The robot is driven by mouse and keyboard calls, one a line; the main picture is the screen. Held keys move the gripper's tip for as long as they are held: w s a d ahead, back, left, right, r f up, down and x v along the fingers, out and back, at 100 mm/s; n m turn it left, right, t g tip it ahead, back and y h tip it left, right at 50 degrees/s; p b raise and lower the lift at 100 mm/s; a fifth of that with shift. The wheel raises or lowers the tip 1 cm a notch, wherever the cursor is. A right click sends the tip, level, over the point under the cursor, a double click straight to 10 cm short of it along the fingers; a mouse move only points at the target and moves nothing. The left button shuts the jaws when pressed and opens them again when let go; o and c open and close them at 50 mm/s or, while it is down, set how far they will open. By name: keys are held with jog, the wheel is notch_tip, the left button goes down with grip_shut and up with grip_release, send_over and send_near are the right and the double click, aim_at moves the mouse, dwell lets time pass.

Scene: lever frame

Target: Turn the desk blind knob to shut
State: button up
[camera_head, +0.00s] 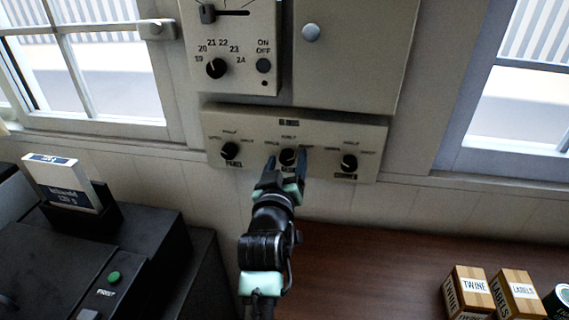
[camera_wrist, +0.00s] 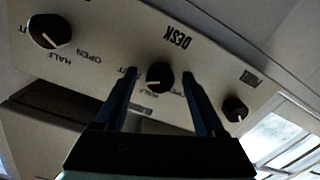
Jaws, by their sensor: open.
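The desk blind knob (camera_head: 288,157) is the middle black round knob on the pale blinds panel (camera_head: 213,131). In the wrist view the same knob (camera_wrist: 160,76) sits beside the word DESK. Its white pointer line slants down and left in that view, roughly toward the HALF label. My gripper (camera_head: 286,162) is at the panel with its fingers open, one on each side of this knob. In the wrist view a narrow gap shows between the knob and each finger. The label on the knob's left there is partly hidden by a finger.
A left knob (camera_head: 230,151) and a right knob (camera_head: 349,163) flank the desk knob. A thermostat panel (camera_head: 232,40) is above. Below are a brown desk (camera_head: 370,270), small boxes (camera_head: 470,290) at right, and a black machine (camera_head: 60,260) at left.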

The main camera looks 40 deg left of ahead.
jog(key=b+v, duration=0.2)
jog(key=v, duration=1.1)
jog(key=shift+a, duration=0.1)
jog(key=w+d+r+m+t+h, duration=0.2)
jog(key=d+r+m+t, duration=0.15)
jog(key=d+r, duration=0.6)
jog(key=w+d+r+m+t+h, duration=0.2)
jog(key=w+d+r+t, duration=0.3)
jog(key=r, duration=0.8)
jog(key=s+d+r+m+t+h, duration=0.4)
jog(key=s+d+r, duration=0.6)
jog(key=d+r, duration=0.4)
jog(key=shift+s+d+r+m+h, duration=0.15)
jog(key=shift+s+r+m+h, duration=0.05)
jog(key=shift+r+m+h, duration=0.55)
jog(key=shift+f, duration=0.2)
